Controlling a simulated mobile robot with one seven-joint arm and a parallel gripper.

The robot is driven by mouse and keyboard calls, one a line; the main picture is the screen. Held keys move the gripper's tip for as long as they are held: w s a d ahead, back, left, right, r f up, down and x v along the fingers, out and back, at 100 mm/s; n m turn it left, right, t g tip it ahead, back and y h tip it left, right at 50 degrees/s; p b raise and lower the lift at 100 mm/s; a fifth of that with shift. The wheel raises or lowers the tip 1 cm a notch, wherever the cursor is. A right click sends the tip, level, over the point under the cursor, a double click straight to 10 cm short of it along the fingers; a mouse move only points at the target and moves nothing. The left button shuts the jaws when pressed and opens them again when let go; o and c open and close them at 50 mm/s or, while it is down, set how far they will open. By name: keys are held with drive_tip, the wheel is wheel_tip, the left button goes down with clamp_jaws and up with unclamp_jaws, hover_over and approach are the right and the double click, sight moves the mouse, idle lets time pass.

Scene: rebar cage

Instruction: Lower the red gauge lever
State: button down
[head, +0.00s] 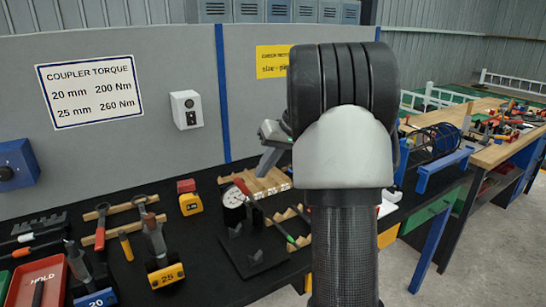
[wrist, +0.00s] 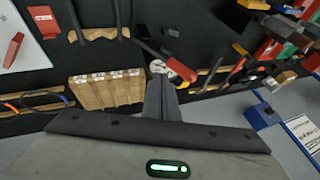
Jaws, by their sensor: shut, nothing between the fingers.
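The gauge (head: 233,197) has a round white dial and stands on the black bench in the head view. A red lever (head: 243,188) shows at its right side. In the wrist view the red lever (wrist: 151,49) slants beside the white dial (wrist: 181,69), which is partly covered. My gripper (head: 266,168) is shut and empty, pointing down above and to the right of the gauge. In the wrist view my gripper's fingertips (wrist: 157,68) lie close to the lever and the dial. I cannot tell whether they touch the lever. My arm hides part of the bench behind it.
A slotted wooden block (head: 262,184) stands close to my fingers. A grey panel (head: 130,75) stands behind. A blue frame (head: 440,170) is at the right.

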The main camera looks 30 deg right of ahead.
drive_tip(key=a, duration=0.2)
drive_tip(key=a+f, duration=0.1)
drive_tip(key=shift+w+f, duration=0.1)
drive_tip(key=shift+w, duration=0.15)
drive_tip(key=shift+a, duration=0.1)
drive_tip(key=a+f+n+h+b, duration=0.1)
drive_tip(key=a+f+h+b, duration=0.7)
drive_tip(key=a, duration=0.5)
drive_tip(key=shift+s+f+n+b, duration=0.25)
drive_tip(key=shift+f+n+b, duration=0.15)
drive_tip(key=shift+f+b, duration=0.1)
drive_tip(key=shift+a, duration=0.1)
drive_tip(key=shift+r, duration=0.1)
